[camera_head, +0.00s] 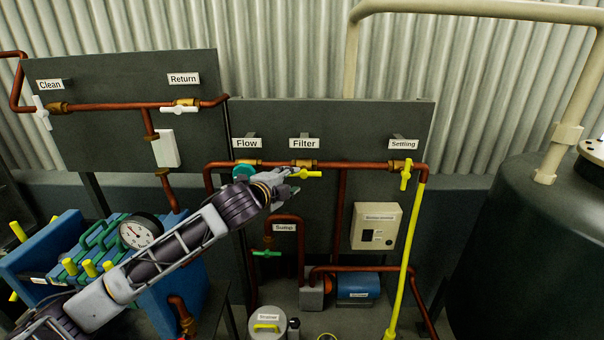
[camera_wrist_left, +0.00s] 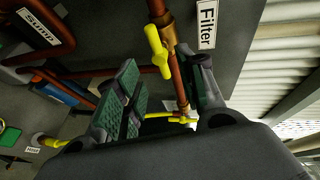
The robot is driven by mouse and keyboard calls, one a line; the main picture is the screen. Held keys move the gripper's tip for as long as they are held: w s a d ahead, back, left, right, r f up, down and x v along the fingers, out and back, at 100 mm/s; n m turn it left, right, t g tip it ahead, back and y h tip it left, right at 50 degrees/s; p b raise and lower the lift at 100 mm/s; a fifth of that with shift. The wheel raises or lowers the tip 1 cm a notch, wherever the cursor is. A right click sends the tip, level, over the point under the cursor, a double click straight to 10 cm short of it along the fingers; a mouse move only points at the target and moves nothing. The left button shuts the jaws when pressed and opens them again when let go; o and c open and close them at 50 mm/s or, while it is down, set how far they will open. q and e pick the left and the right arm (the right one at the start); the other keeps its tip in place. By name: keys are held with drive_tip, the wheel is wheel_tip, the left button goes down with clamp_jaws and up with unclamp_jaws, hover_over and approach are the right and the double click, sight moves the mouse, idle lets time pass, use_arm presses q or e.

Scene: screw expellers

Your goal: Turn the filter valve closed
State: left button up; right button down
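The filter valve's yellow handle (camera_head: 308,173) lies about horizontal, along the copper pipe under the "Filter" label (camera_head: 304,143). The same handle (camera_wrist_left: 157,50) shows in the left wrist view beside the pipe, near its brass body. My left gripper (camera_head: 287,190) is just below and left of the handle in the head view. In the left wrist view, my left gripper (camera_wrist_left: 163,92) is open, its two fingers apart with dark green ridged pads. The handle appears beyond the fingers, not clamped between them. Contact cannot be told. My right gripper is in neither view.
The flow valve's green handle (camera_head: 243,172) is close left of my gripper, partly behind my arm. The settling valve's yellow handle (camera_head: 405,175) hangs down at the right. A green sump handle (camera_head: 266,253) is below. The dark panel (camera_head: 395,120) stands close behind the pipe.

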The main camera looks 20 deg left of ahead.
sight(301, 174)
use_arm(q)
drive_tip(key=shift+p+x, duration=0.7)
drive_tip(key=shift+x, duration=4.05)
clamp_jaws()
